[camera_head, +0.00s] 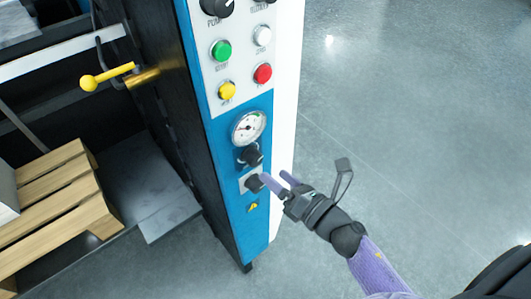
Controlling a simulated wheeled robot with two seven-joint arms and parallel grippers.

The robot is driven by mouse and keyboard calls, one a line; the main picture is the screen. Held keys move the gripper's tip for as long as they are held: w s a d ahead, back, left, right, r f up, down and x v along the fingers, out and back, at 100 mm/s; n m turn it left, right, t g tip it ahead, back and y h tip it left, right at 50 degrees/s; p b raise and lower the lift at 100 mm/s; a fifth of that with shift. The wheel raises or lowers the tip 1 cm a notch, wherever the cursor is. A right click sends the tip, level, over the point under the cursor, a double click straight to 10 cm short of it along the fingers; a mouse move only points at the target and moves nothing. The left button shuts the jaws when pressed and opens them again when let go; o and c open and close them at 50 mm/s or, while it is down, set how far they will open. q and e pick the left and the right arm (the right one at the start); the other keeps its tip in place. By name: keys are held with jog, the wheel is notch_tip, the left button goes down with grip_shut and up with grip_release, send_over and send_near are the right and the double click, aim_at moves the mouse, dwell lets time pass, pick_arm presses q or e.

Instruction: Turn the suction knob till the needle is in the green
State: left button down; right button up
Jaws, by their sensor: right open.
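A round white gauge (248,128) sits on the blue front of the machine column. Its needle and coloured zones are too small to read. A black knob (251,156) is right below the gauge. A second black knob (254,183) sits lower, on a small grey plate. No readable label shows which one is the suction knob. My right gripper (275,176) comes in from the lower right with its purple fingers apart. One fingertip is beside the lower knob; I cannot tell whether it touches. Nothing shows between the fingers. My left gripper is out of view.
Above the gauge are green (221,51), white, yellow and red (263,73) buttons and a large black knob (217,7). A yellow handle (107,77) sticks out at left, above a wooden pallet (48,205). The floor (400,110) at right is clear.

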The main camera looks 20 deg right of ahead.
aim_at(258, 161)
jog(key=x, duration=0.5)
jog(key=shift+w, duration=0.25)
jog(key=shift+w+a, duration=0.3)
jog(key=shift+w, duration=0.1)
jog(key=shift+c, duration=0.3)
